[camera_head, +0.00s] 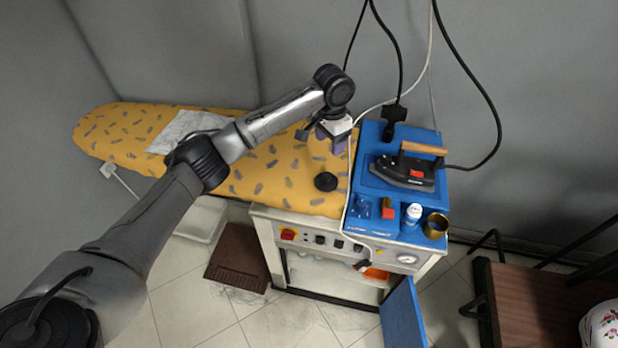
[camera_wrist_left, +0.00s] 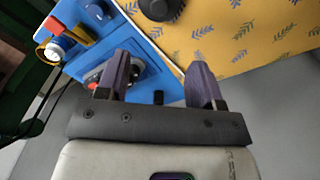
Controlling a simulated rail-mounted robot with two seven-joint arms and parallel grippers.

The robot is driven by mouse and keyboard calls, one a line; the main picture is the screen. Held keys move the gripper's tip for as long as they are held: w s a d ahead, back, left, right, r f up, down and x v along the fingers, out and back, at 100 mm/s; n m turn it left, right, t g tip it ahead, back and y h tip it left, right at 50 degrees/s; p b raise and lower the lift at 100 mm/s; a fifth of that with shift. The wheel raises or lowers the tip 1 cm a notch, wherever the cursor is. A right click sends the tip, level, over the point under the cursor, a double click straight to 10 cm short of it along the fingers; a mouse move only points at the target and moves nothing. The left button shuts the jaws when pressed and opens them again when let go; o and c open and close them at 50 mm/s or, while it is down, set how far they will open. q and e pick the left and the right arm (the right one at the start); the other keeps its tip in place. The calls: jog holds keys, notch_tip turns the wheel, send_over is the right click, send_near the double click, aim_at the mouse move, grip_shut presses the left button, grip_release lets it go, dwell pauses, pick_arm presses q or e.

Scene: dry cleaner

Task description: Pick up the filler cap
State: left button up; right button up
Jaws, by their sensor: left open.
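The filler cap (camera_head: 326,181) is a round black cap. It lies on the yellow ironing board (camera_head: 283,184), close to the board's right end beside the blue station. In the left wrist view the cap (camera_wrist_left: 160,8) shows at the top edge, partly cut off. My left gripper (camera_head: 331,140) is open and empty above the board, a little behind the cap in the head view. In the left wrist view its two purple-grey fingers (camera_wrist_left: 161,64) are spread apart, and the cap lies beyond their tips. My right gripper is in neither view.
The blue station (camera_head: 366,178) stands right of the board, with a black iron (camera_head: 405,172), a red block (camera_head: 388,209), a white bottle (camera_head: 413,213) and a brass cup (camera_head: 435,226). Cables hang behind. A pale cloth (camera_head: 188,128) lies on the board's left part.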

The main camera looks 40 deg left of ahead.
pick_arm(q)
jog(key=b, duration=0.1)
send_over(327, 174)
jog(key=f, duration=0.8)
jog(key=shift+w+d, duration=0.1)
jog(key=shift+d, duration=0.1)
jog(key=shift+s+a+f+b, duration=0.1)
jog(key=shift+f+b, duration=0.2)
jog(key=shift+f, duration=0.85)
jog(key=shift+s+a+f+b, duration=0.1)
jog(key=shift+f+b, duration=0.2)
jog(key=shift+f, duration=1.45)
jog(key=shift+c, duration=0.4)
jog(key=c, duration=0.9)
